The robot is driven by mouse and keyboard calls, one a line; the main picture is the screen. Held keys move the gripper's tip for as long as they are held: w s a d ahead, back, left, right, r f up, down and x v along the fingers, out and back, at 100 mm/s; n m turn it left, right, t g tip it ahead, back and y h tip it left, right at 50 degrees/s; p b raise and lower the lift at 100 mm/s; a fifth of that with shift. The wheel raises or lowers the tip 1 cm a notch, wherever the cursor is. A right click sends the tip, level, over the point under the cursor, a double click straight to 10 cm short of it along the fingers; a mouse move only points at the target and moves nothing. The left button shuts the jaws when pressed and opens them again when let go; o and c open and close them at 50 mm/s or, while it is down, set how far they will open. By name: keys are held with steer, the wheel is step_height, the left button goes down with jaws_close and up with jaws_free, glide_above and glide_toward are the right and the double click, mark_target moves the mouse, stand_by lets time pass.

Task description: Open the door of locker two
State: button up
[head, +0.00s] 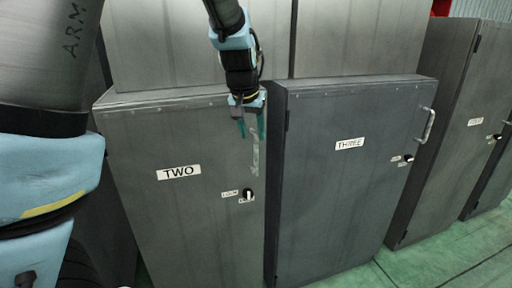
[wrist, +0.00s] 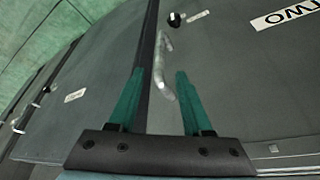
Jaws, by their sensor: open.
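Locker two (head: 140,140) is a grey metal locker with a white TWO label (head: 178,172); its door looks shut. Its metal bar handle (head: 256,158) is near the door's right edge, partly hidden by my gripper in the head view. A black knob (head: 248,194) with a pale pointer and small labels sits below the handle. My gripper (head: 250,130) is open and empty at the handle's upper end. In the wrist view the handle (wrist: 163,65) appears between and beyond the two green fingertips (wrist: 160,74); contact cannot be told. The knob (wrist: 174,19) also shows there.
Locker three (head: 335,190) stands close on the right, with its own handle (head: 427,125) and knob. Another locker (head: 460,120) is further right. Large grey panels rise behind the locker tops. Green floor (head: 440,262) is open in front at lower right.

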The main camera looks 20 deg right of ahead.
mark_target(255, 150)
steer(key=p+x, duration=0.1)
steer(key=x, duration=0.9)
steer(key=shift+f, duration=0.3)
steer(key=shift+c, duration=0.3)
jaws_close()
stand_by(0.7)
